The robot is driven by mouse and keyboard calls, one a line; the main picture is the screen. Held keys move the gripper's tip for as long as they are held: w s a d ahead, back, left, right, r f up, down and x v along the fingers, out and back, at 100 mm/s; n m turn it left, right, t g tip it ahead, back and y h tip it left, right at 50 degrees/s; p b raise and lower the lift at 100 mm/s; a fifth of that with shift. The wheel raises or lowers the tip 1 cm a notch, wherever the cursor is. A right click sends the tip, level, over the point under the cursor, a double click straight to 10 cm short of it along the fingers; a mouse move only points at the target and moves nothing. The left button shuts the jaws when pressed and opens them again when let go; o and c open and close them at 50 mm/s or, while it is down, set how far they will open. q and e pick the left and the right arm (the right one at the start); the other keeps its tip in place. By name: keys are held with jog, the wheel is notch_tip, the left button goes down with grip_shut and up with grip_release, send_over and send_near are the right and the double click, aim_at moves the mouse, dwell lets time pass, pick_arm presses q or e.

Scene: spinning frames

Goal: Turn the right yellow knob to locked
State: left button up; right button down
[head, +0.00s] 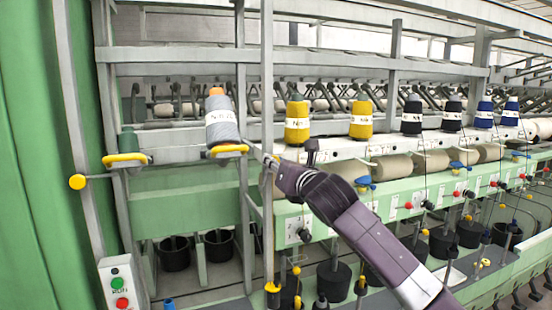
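Two yellow knobs sit on the frame's upright posts. The left one (125,158) is a flat handle below a dark green bobbin. The right one (229,149) is a similar flat handle below a grey bobbin with an orange top, and it lies roughly level. My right arm comes in from the lower right, and its gripper (262,156) is just right of the right yellow knob, near the grey post. Its fingers are small and partly lost against the post, so I cannot tell whether they touch the knob or are open. My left gripper is out of view.
A round yellow knob (77,182) sticks out at the far left. A control box (122,285) with green and red buttons stands at lower left. Yellow bobbins (297,122) line the rail to the right. Grey posts (267,80) stand close to my gripper.

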jog(key=shift+d+f+m+p, duration=0.1)
jog(key=shift+m+p, duration=0.8)
jog(key=shift+m, duration=2.75)
jog(key=shift+d+f+m+p, duration=0.1)
jog(key=shift+m+p, duration=0.8)
jog(key=shift+m, duration=2.75)
jog(key=c, duration=1.6)
grip_release()
jog(key=shift+s, duration=0.1)
